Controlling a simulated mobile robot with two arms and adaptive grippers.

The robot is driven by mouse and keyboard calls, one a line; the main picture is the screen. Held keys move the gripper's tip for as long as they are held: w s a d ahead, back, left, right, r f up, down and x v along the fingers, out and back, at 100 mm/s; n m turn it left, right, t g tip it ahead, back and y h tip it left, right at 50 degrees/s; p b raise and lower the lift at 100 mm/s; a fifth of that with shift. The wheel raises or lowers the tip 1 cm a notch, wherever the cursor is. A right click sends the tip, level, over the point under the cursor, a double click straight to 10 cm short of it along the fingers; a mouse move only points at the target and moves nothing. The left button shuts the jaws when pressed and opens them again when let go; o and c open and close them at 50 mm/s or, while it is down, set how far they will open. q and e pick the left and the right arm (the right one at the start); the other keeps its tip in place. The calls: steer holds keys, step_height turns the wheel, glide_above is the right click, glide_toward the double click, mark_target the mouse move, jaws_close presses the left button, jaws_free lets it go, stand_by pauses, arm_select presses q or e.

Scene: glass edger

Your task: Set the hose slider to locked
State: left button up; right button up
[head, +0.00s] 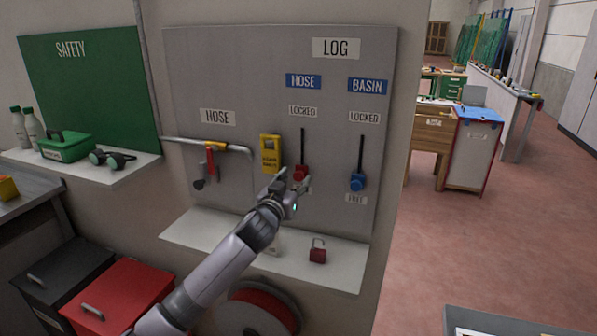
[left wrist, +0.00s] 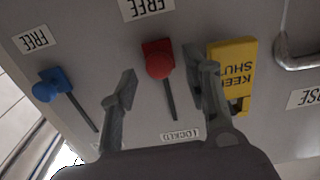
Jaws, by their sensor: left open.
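The hose slider is a red knob (head: 301,174) on a dark vertical slot (head: 303,140), below the blue HOSE label (head: 303,81). The knob is at the slot's lower end, with the LOCKED label (head: 303,111) above the slot. The left wrist view is upside down and shows the red knob (left wrist: 157,60) near a FREE label (left wrist: 146,7). My left gripper (head: 290,180) is open at the knob. Its fingers (left wrist: 165,72) appear on either side of the knob and slot; contact is not clear. My right gripper is not in view.
The blue basin knob (head: 357,181) sits low on its slot to the right. A yellow tag (head: 270,153) hangs close on the left, beside a hose pipe with a red lever (head: 210,162). A shelf (head: 345,258) with a red padlock (head: 318,251) is below.

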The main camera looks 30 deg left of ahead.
mark_target(297, 176)
arm_select(q)
steer(key=shift+p+x, duration=0.3)
steer(key=shift+x, duration=1.45)
jaws_close()
